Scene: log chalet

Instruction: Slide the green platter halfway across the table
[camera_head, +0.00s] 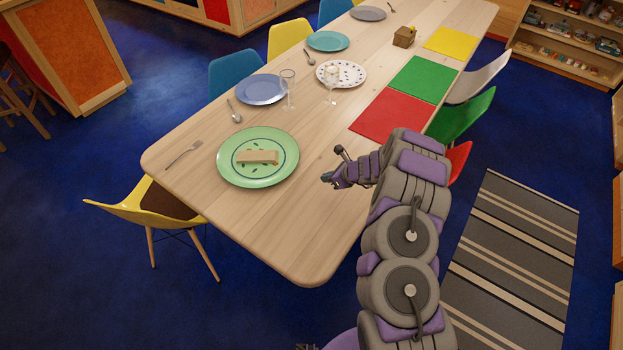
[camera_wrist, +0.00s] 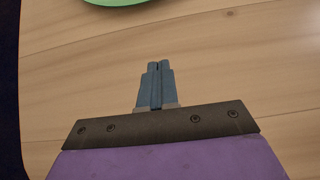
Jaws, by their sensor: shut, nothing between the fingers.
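The green platter (camera_head: 232,172) lies flat near the front end of the long wooden table (camera_head: 300,228), with a pale, block-like item (camera_head: 257,157) on it. My gripper (camera_head: 325,178) is to the right of the platter, over the table and apart from the platter. In the wrist view my gripper (camera_wrist: 158,66) is shut and empty above bare wood. The platter's edge (camera_wrist: 115,2) shows at the top of the wrist view; the rest of it is out of that frame.
A fork (camera_head: 184,153), a spoon (camera_head: 234,112), a blue plate (camera_head: 262,89) and two clear glasses (camera_head: 288,85) are near the platter. Red (camera_head: 390,117) and green (camera_head: 420,80) mats line the right side. A yellow chair (camera_head: 130,212) stands left. Bare wood lies between gripper and platter.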

